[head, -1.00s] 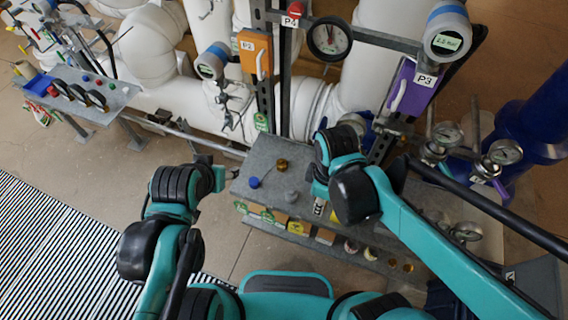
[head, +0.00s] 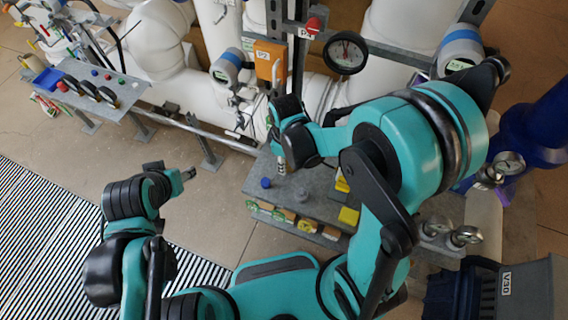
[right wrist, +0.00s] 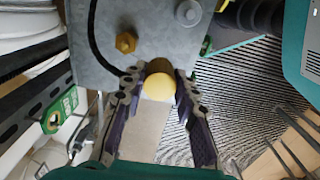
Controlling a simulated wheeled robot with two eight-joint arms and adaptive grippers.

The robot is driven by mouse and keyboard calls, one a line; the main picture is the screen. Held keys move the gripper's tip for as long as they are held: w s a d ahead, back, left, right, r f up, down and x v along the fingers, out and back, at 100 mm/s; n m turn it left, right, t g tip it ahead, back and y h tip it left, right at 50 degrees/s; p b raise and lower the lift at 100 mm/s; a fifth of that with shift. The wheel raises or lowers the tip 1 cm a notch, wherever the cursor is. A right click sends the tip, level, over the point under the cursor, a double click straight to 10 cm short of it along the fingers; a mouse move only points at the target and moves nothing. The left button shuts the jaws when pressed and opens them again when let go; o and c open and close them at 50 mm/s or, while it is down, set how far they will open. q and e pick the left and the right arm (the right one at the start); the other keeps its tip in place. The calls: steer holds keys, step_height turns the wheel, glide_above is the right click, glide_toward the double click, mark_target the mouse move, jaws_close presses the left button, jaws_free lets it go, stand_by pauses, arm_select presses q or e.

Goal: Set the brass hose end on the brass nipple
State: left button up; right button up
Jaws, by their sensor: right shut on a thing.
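My right gripper (right wrist: 160,78) is shut on a brass, yellow-ended round piece (right wrist: 157,87), which looks like the hose end. A black hose (right wrist: 101,55) curves down to the left finger. The brass nipple (right wrist: 125,42) stands on the grey bench, just up and left of the fingertips and apart from the held piece. In the head view my right gripper (head: 281,158) hangs over the bench's back left, and the held piece and nipple cannot be made out there. My left gripper (head: 190,173) is off the bench's left side; its fingers are too small to read.
The grey bench (head: 318,207) also carries a blue knob (head: 266,183) and a grey knob (head: 302,195), close to my right gripper. The floor left of the bench is clear.

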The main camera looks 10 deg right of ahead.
steer(key=w+d, duration=0.1)
steer(key=w+d+f+b, duration=0.1)
steer(key=w, duration=0.1)
steer(key=w+d+f, duration=0.1)
steer(key=w, duration=0.1)
steer(key=shift+w+d+f, duration=0.15)
steer(key=shift+d+f, duration=0.05)
steer(key=shift+d, duration=0.2)
steer(key=shift+f+b, duration=1.2)
steer(key=shift+b, duration=0.1)
steer(key=shift+a, duration=0.1)
steer(key=shift+f, duration=0.1)
steer(key=shift+f+b, duration=0.3)
steer(key=shift+b, duration=0.3)
stand_by(0.3)
steer(key=shift+f+b, duration=0.15)
steer(key=shift+b, duration=0.15)
steer(key=shift+f+b, duration=0.3)
steer(key=shift+b, duration=0.05)
steer(key=shift+f, duration=0.15)
stand_by(0.4)
